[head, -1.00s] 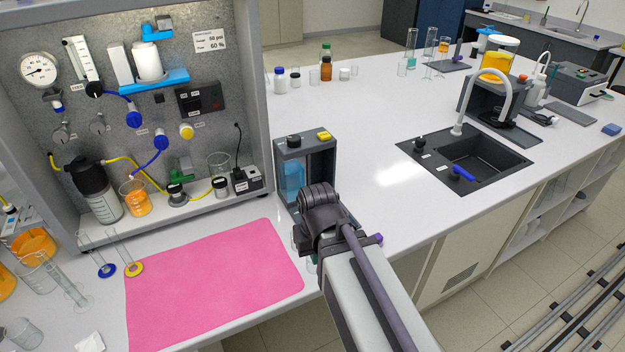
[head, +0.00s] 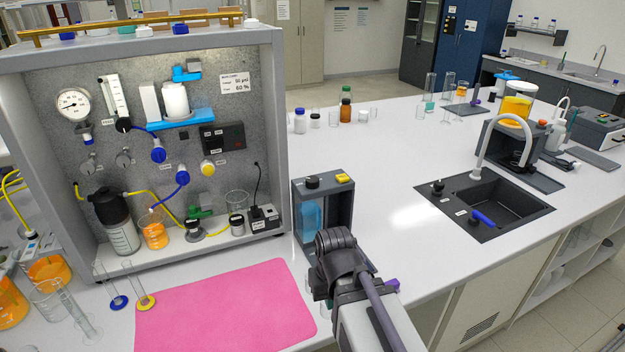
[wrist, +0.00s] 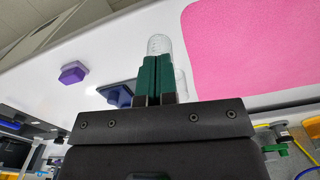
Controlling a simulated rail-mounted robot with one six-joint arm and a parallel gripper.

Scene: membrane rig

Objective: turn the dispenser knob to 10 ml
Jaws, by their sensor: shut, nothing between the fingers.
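A grey frame with a blue container inside, which looks like the dispenser (head: 347,205), stands on the bench right of the rig panel. On its top are a black knob (head: 311,183) and a yellow part (head: 343,178). The knob's setting is too small to read. My arm's wrist is in front of the frame's lower part and hides my fingertips in the head view. In the wrist view my gripper (wrist: 154,75) has its green fingers shut together and empty. A clear glass vessel (wrist: 160,44) shows behind them; I cannot tell whether they touch. The knob is not seen in the wrist view.
A pink mat (head: 225,310) lies left of my arm. The rig panel (head: 130,180) stands behind it. A purple piece (wrist: 73,73) and a dark blue piece (wrist: 120,95) are near the fingers. A black sink (head: 490,205) lies to the right, with clear bench between.

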